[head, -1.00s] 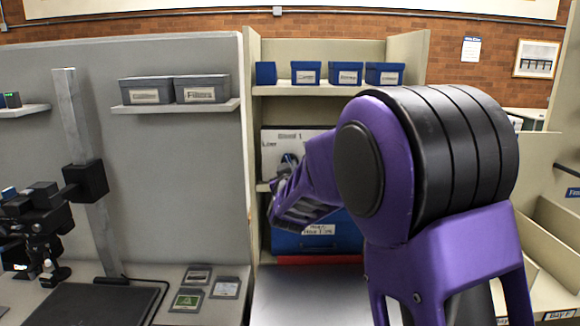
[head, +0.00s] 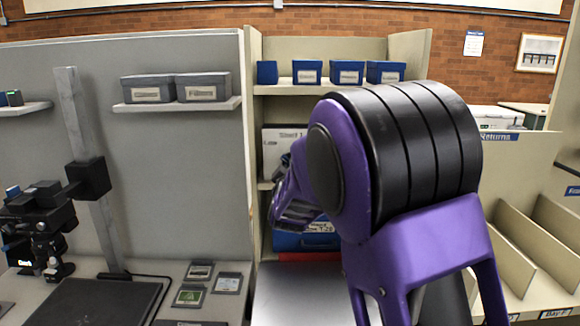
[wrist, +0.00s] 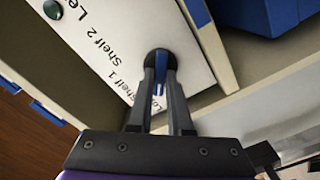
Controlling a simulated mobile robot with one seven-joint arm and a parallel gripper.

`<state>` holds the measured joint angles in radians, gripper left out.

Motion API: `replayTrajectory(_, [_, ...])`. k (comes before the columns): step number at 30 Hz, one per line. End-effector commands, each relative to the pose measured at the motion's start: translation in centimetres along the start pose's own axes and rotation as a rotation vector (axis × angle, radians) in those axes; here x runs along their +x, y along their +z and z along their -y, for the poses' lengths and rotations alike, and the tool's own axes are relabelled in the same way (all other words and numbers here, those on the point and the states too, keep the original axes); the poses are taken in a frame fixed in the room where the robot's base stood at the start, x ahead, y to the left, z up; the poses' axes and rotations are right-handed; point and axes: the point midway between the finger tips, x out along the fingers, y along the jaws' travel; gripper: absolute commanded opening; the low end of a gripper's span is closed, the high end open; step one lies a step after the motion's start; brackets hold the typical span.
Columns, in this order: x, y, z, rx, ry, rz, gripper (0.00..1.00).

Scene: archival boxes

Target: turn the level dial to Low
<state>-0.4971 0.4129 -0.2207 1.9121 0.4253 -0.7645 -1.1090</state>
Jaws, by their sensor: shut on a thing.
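The level dial (wrist: 159,62) is a dark round knob with a blue grip on a white panel (wrist: 115,45) in the wrist view. My gripper (wrist: 161,76) is shut on the dial, with one finger on each side of the blue grip. The panel carries the words "Shelf 1" and "Shelf 2"; another label beside the dial is partly covered by a finger. In the head view the panel (head: 284,136) is in the middle bay, and my arm hides the dial. The dial's exact setting cannot be read.
A green round button (wrist: 53,9) is on the panel. Blue boxes (head: 347,72) stand on the shelf above it, and a blue labelled box (head: 290,241) is below. A copy stand (head: 85,185) is at the left. Empty beige dividers (head: 535,245) are at the right.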

Motion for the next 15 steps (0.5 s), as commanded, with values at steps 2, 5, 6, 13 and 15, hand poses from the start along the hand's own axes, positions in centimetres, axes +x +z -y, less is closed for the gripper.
replayTrajectory(2, [0.07, -0.19, -0.24, -0.004, 0.005, -0.004, 0.0])
replayTrajectory(5, [0.07, -0.18, -0.24, -0.005, 0.005, -0.004, 0.0])
replayTrajectory(6, [0.07, -0.19, -0.25, -0.005, 0.005, -0.004, 0.0])
replayTrajectory(13, [0.06, -0.17, -0.23, -0.004, 0.005, -0.004, 0.32])
replayTrajectory(15, [0.05, -0.13, -0.19, -0.004, 0.004, -0.003, 0.44])
